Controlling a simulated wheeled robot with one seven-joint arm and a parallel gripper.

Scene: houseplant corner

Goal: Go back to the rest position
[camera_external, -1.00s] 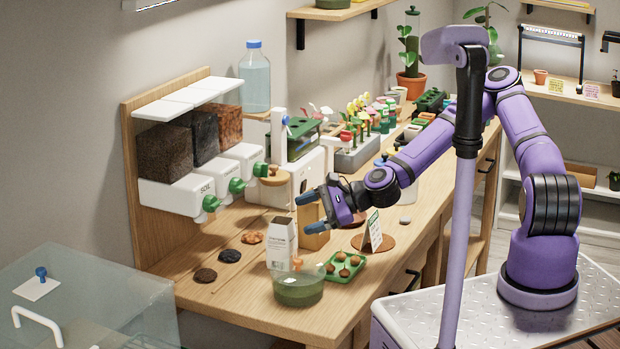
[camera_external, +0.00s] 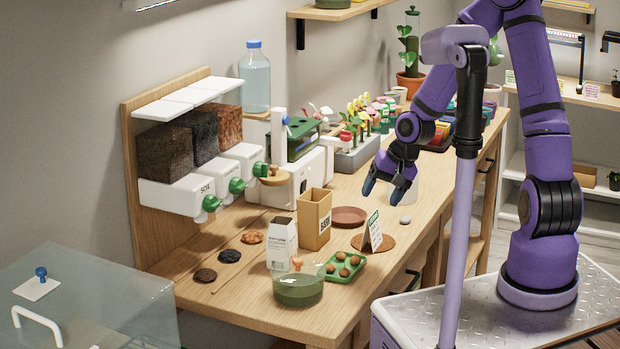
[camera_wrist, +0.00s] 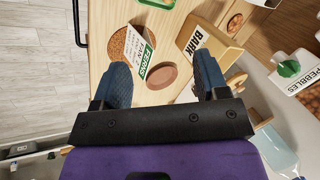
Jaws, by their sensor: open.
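My gripper (camera_external: 388,190) is open and empty. It hangs fingers down above the bench, to the right of the terracotta saucer (camera_external: 348,216) and above the small grey stone (camera_external: 405,220). In the wrist view my gripper (camera_wrist: 165,80) has its two blue fingers wide apart. Between them, farther off, lie the terracotta saucer (camera_wrist: 162,76) and a small sign card (camera_wrist: 140,50). My arm is raised and bent, with the upper part leaving the top of the external view.
A bark box (camera_external: 314,219), a white carton (camera_external: 282,243), a green tray of brown balls (camera_external: 343,267) and a glass bowl (camera_external: 298,290) stand on the wooden bench (camera_external: 255,305). Behind them are soil dispensers (camera_external: 190,190) and a flower rack (camera_external: 355,150).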

